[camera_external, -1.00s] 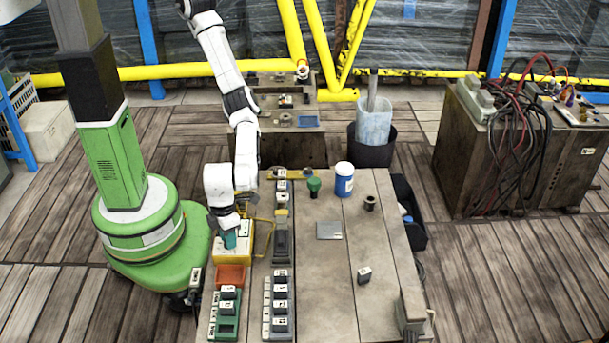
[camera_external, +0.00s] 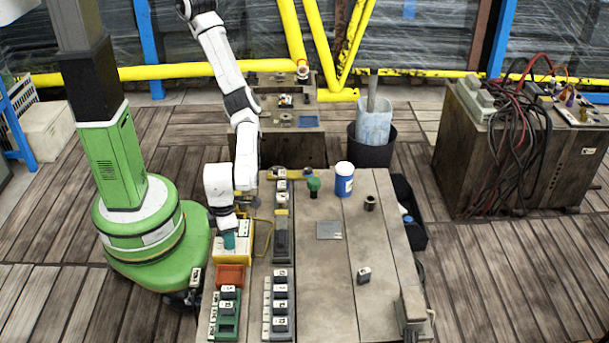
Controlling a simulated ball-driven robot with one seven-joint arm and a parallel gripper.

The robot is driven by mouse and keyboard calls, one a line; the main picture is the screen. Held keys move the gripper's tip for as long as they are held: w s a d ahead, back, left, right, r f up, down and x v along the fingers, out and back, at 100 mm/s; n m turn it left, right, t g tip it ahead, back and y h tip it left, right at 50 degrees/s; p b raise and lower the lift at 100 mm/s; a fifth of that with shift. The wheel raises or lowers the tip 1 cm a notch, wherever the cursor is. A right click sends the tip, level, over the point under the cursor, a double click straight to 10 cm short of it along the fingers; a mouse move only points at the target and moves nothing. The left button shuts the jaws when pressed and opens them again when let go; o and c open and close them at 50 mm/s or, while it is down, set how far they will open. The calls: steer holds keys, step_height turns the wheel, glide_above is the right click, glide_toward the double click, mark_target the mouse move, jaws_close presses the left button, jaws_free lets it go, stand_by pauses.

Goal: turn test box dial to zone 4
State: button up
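The test box (camera_external: 237,253) is a yellow case with a pale top panel, on the left part of the bench. My gripper (camera_external: 229,238) points down over the left part of this panel. A small teal piece shows at the fingertips, on or just above the panel. The dial itself and its zone marks cannot be made out; the gripper covers that part of the panel. Whether the fingers are open or closed on the dial is too small to tell.
An orange tray (camera_external: 230,275) and a green rack (camera_external: 226,315) stand in front of the box, with a grey rack (camera_external: 280,305) to the right. A blue-and-white jar (camera_external: 344,180) and a green-topped item (camera_external: 314,186) stand farther back. The bench (camera_external: 335,280) is mostly clear at centre.

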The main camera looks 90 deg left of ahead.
steer(key=o, duration=0.4)
steer(key=shift+o, duration=0.2)
step_height(320, 180, up, 11)
steer(key=shift+b, duration=0.4)
steer(key=shift+f, duration=0.1)
stand_by(0.3)
